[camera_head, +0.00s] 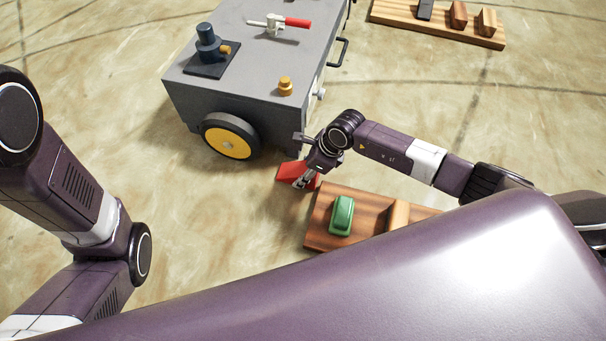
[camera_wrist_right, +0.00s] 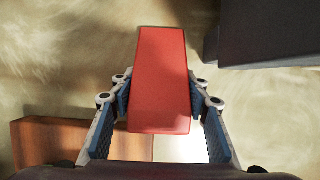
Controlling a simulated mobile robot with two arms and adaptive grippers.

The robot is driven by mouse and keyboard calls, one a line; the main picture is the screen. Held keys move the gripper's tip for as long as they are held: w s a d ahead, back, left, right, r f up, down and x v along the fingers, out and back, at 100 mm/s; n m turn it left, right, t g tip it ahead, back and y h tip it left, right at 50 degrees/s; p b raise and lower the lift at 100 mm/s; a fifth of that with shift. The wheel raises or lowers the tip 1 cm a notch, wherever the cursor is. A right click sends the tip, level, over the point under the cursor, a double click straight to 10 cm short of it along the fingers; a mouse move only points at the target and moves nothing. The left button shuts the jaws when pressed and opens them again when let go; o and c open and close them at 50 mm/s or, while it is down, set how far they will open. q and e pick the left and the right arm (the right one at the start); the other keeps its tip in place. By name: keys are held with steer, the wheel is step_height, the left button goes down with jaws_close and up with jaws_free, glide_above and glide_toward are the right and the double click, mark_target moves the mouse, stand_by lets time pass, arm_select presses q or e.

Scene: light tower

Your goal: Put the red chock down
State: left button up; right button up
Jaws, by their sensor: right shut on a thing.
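The red chock (camera_head: 297,174) is a wedge-shaped block held in my right gripper (camera_head: 306,178), low beside the front corner of the grey cart. In the right wrist view the red chock (camera_wrist_right: 160,80) sits between the two blue-padded fingers of my right gripper (camera_wrist_right: 160,100), which are shut on its sides. The pale floor shows around it; I cannot tell whether the chock touches the floor. My left arm is at the left of the head view, but its gripper is out of view.
The grey cart (camera_head: 262,85) with a yellow-hubbed wheel (camera_head: 229,136) stands just behind the chock. A wooden board (camera_head: 318,228) with a green block (camera_head: 341,216) and a tan block (camera_head: 397,214) lies in front. Another board (camera_head: 400,14) lies far right. Floor left of the chock is clear.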

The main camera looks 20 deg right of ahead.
steer(key=shift+w+r, duration=0.1)
steer(key=shift+f, duration=0.2)
steer(key=o, duration=1.6)
